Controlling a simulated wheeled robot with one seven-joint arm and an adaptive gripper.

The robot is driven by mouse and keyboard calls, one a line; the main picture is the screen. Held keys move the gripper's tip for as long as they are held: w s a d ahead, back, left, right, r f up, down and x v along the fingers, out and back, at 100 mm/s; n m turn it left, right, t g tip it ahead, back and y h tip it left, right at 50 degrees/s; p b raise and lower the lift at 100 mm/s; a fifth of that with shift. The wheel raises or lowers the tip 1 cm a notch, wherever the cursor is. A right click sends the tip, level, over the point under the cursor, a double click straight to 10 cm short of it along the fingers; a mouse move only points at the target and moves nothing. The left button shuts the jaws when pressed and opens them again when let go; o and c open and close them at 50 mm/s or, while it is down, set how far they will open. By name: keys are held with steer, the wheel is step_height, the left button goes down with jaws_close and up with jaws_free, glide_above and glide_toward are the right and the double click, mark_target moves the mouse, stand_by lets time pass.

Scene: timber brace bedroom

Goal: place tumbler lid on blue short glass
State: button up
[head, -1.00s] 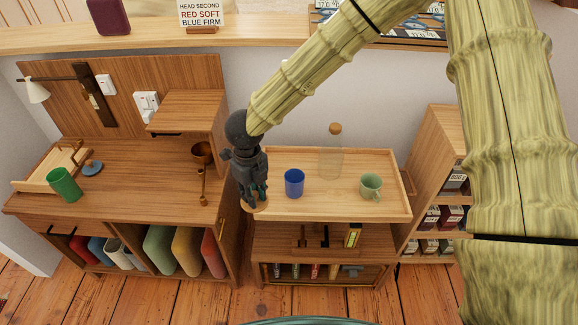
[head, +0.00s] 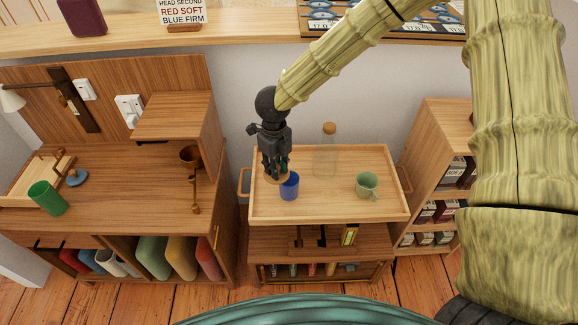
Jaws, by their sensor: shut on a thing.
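The blue short glass (head: 289,189) stands upright on the wooden trolley's top tray, left of its middle. My gripper (head: 275,172) points down just behind and left of the glass in the picture. It is shut on a round tan disc, which I take as the tumbler lid (head: 270,179). The lid overlaps the glass's upper left rim in the picture. I cannot tell whether lid and glass touch. My fingers hide most of the lid.
The trolley's top tray (head: 330,217) has a raised rim. A clear corked bottle (head: 326,155) stands behind right of the glass, and a green mug (head: 367,184) farther right. The desk at left holds a green tumbler (head: 47,198), a blue knobbed lid (head: 77,178) and a brown goblet (head: 190,156).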

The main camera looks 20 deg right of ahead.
steer(key=w+d+f+p, duration=0.1)
steer(key=d+f, duration=0.3)
steer(key=shift+w+d, duration=0.2)
steer(key=shift+w, duration=0.05)
steer(key=shift+f, duration=0.6)
stand_by(0.3)
steer(key=o, duration=0.9)
steer(key=shift+o, duration=0.2)
step_height(320, 180, up, 13)
steer(key=shift+b, duration=0.4)
steer(key=shift+r, duration=0.1)
